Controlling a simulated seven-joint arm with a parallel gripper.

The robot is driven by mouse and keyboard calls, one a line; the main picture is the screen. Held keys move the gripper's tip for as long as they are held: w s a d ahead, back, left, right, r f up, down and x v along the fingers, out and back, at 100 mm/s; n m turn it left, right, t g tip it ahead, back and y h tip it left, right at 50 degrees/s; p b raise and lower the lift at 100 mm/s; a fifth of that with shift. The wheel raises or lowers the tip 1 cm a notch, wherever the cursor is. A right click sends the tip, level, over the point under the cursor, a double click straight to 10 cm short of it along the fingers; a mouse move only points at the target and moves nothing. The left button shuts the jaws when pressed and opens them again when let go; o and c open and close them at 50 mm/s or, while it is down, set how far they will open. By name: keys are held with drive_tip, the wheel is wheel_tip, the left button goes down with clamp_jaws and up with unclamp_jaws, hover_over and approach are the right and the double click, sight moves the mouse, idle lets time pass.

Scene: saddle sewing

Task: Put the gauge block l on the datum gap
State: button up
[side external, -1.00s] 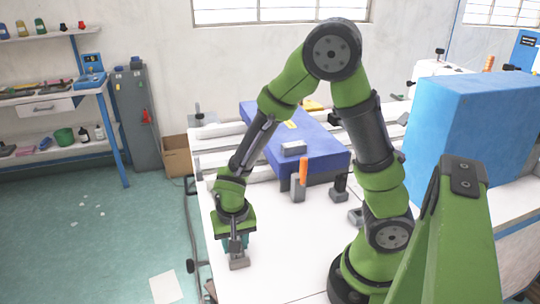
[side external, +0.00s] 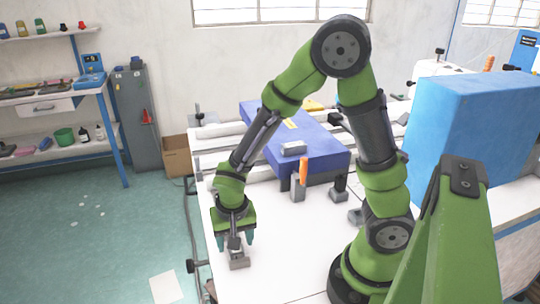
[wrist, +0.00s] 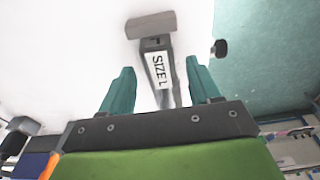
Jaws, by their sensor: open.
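The gauge block l is a grey block with a white "SIZE L" label. In the wrist view the block (wrist: 155,44) shows between and beyond my fingers, with a wider grey bar at its far end. In the side external view the block (side external: 238,261) stands on the white table near its front left edge. My gripper (side external: 234,240) is above it, pointing down. In the wrist view my gripper (wrist: 160,80) is open, with a teal finger on each side of the block and clear space between. I cannot make out the datum gap with certainty.
A blue slab (side external: 320,160) on dark supports lies behind, with a small grey block (side external: 293,148) on top. A grey piece with an orange handle (side external: 302,172) and a dark-topped block (side external: 339,188) stand nearby. A big blue box (side external: 460,140) stands right. The table's middle is clear.

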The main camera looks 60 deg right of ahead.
drive_tip(key=s+r+n+t+y, duration=0.1)
drive_tip(key=s+r+n+t, duration=0.1)
drive_tip(key=r, duration=0.9)
drive_tip(key=s+r+n+t+y, duration=0.2)
drive_tip(key=s+r+n+t, duration=0.1)
drive_tip(key=r, duration=0.8)
drive_tip(key=shift+s+d+r+t, duration=0.15)
drive_tip(key=shift+s+t, duration=0.35)
drive_tip(key=shift+s, duration=0.75)
